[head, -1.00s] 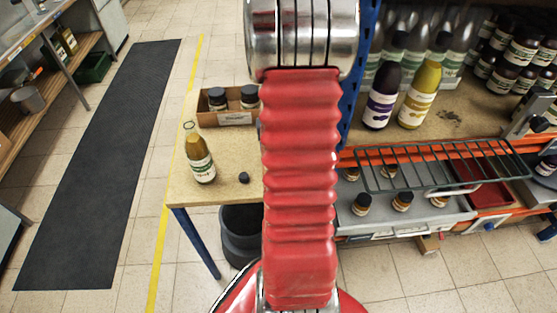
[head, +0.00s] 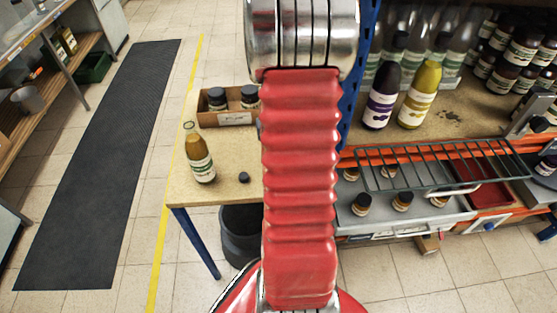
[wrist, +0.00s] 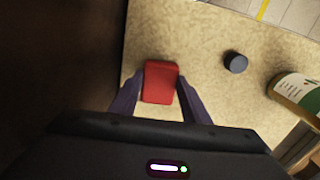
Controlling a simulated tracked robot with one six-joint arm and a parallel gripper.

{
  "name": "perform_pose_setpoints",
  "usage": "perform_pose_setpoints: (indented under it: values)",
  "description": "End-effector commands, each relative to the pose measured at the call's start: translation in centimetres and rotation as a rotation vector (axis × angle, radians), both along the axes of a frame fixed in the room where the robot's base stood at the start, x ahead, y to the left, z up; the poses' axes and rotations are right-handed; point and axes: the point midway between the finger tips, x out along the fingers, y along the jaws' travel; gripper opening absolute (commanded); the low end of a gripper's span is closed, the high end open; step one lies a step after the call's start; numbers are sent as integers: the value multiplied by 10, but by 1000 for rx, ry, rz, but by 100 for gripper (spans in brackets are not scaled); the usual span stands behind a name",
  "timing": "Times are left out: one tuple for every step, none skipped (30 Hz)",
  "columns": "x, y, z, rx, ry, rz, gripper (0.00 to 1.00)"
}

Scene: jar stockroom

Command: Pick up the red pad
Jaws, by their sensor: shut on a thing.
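The red pad (wrist: 160,82) shows in the wrist view as a small rounded block between the two dark fingers of my gripper (wrist: 159,95). The fingers are shut on its sides. Pale speckled tabletop (wrist: 210,35) lies behind it. I cannot tell whether the pad touches the table or is held just above it. In the head view my red arm hides both the pad and my gripper.
A dark cap (wrist: 235,62) and a bottle of yellow-brown liquid (head: 200,160) are on the table to the pad's right in the wrist view. A cardboard box of jars (head: 228,118) stands farther back. A wire rack (head: 440,165) juts out at right.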

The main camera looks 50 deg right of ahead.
Motion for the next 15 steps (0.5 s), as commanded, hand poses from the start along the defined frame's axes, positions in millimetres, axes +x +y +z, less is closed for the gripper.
perform_pose_setpoints:
  values:
    - [0, 0, 0, 0, 0, 0, 21]
    - [0, 0, 0, 0, 0, 0, 21]
    - [0, 0, 0, 0, 0, 0, 21]
    - [0, 0, 0, 0, 0, 0, 21]
    - [0, 0, 0, 0, 0, 0, 21]
    - [0, 0, 0, 0, 0, 0, 21]
    - [0, 0, 0, 0, 0, 0, 21]
    - [0, 0, 0, 0, 0, 0, 21]
    - [0, 0, 1, 0, 0, 0, 21]
    - [0, 0, 2, -1, -1, 0, 21]
    - [0, 0, 3, -1, -1, 0, 21]
    - [0, 0, 5, -1, -1, 0, 21]
    - [0, 0, 6, -1, -1, 0, 21]
    - [0, -1, 9, -1, -1, 0, 21]
    - [0, 0, 12, -1, -1, 0, 21]
